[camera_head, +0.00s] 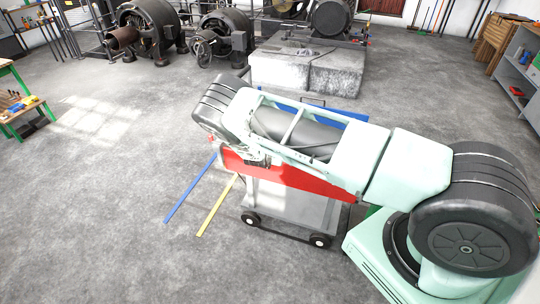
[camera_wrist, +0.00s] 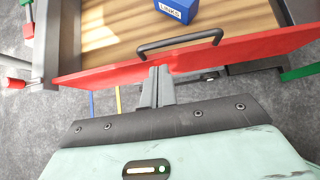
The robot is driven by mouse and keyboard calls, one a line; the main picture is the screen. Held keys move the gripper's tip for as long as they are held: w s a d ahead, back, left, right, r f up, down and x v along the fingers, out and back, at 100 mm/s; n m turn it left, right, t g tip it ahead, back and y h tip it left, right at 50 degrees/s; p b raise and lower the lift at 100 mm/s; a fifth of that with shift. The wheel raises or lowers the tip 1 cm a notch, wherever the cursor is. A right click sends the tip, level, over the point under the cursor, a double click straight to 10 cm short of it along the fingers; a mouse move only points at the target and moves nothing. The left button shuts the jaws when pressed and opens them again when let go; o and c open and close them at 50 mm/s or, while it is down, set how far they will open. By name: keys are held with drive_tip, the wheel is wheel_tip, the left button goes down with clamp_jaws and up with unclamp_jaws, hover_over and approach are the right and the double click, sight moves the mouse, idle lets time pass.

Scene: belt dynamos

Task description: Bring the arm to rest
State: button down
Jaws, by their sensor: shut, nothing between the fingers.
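My gripper (camera_wrist: 157,76) is shut and empty in the wrist view. Its fingertips show against a red drawer front (camera_wrist: 260,50), just below the left end of the black bar handle (camera_wrist: 180,45); I cannot tell whether they touch it. The drawer stands open, with a brown bottom (camera_wrist: 105,28) and a blue box (camera_wrist: 177,9) labelled LINKS inside. In the head view my arm (camera_head: 400,160) stretches left across a grey wheeled cart (camera_head: 290,205), and the red drawer front (camera_head: 285,178) shows below it.
A blue strip (camera_head: 190,188) and a yellow strip (camera_head: 217,204) are on the floor left of the cart. A grey block (camera_head: 300,68) and dark machines (camera_head: 150,30) stand behind. A green-legged bench (camera_head: 20,108) is far left, shelves (camera_head: 520,75) far right. The left floor is clear.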

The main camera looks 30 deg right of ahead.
drive_tip(key=s+a+r+m+g+y+b, duration=0.5)
drive_tip(key=s+a+r+m, duration=0.8)
drive_tip(key=s+a+r, duration=0.75)
drive_tip(key=s+a+r+m+y+b, duration=0.1)
drive_tip(key=s+a+r, duration=0.2)
drive_tip(key=s, duration=0.4)
drive_tip(key=s+a+r+m+y+b, duration=0.1)
drive_tip(key=s+a+r+m, duration=0.1)
drive_tip(key=s, duration=0.5)
drive_tip(key=s+a+r+m+y, duration=0.1)
drive_tip(key=s+a+r, duration=0.2)
drive_tip(key=s, duration=0.4)
drive_tip(key=shift+a+r+m+g+b, duration=0.35)
drive_tip(key=shift+r+m+g+b, duration=0.05)
drive_tip(key=shift+r, duration=0.35)
